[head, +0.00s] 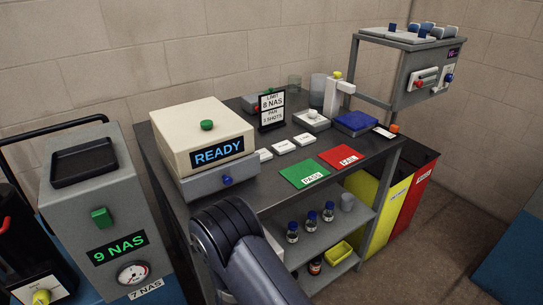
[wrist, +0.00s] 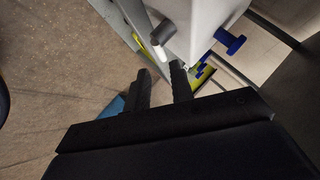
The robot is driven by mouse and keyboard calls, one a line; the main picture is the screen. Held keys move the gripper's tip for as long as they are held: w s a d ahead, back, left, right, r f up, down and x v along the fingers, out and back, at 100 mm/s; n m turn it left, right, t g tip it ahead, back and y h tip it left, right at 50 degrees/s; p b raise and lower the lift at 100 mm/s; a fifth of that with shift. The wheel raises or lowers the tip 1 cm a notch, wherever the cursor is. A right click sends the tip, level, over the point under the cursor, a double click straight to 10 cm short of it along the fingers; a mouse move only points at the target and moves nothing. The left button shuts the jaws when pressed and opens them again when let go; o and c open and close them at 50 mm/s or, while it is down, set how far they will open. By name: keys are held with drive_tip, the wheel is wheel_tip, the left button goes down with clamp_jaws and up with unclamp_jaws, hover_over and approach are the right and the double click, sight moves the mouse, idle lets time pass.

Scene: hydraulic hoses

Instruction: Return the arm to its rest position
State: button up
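My arm (head: 245,260) reaches up from the bottom middle of the head view, in front of the bench. My gripper does not show in the head view. In the wrist view my gripper (wrist: 161,84) has its two dark fingers apart, with nothing seen between them. Beyond the fingertips is a pale grey box (wrist: 205,20) with a blue knob (wrist: 232,41) and a grey rounded peg (wrist: 163,33). I cannot tell whether the fingers touch anything.
The dark bench (head: 255,193) holds a cream-lidded READY unit (head: 201,135), a green PASS card (head: 303,172) and a red FAIL card (head: 341,157). A grey 9 NAS cabinet (head: 105,212) stands left. Yellow (head: 388,205) and red bins stand right; brown floor (head: 440,245) is open there.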

drive_tip(key=p+x, duration=0.1)
drive_tip(key=x, duration=0.6)
drive_tip(key=shift+w+d+r, duration=0.15)
drive_tip(key=shift+w+d, duration=0.05)
drive_tip(key=shift+g+y+p, duration=0.6)
drive_tip(key=shift+g+p, duration=0.1)
drive_tip(key=shift+p, duration=0.1)
drive_tip(key=shift+f+m+g+y+p, duration=0.4)
drive_tip(key=shift+f+m+g+y, duration=0.1)
drive_tip(key=shift+y, duration=0.2)
drive_tip(key=shift+f+g+y+b, duration=0.2)
drive_tip(key=shift+g+y+b, duration=0.1)
drive_tip(key=shift+y+b, duration=0.15)
drive_tip(key=shift+r, duration=0.15)
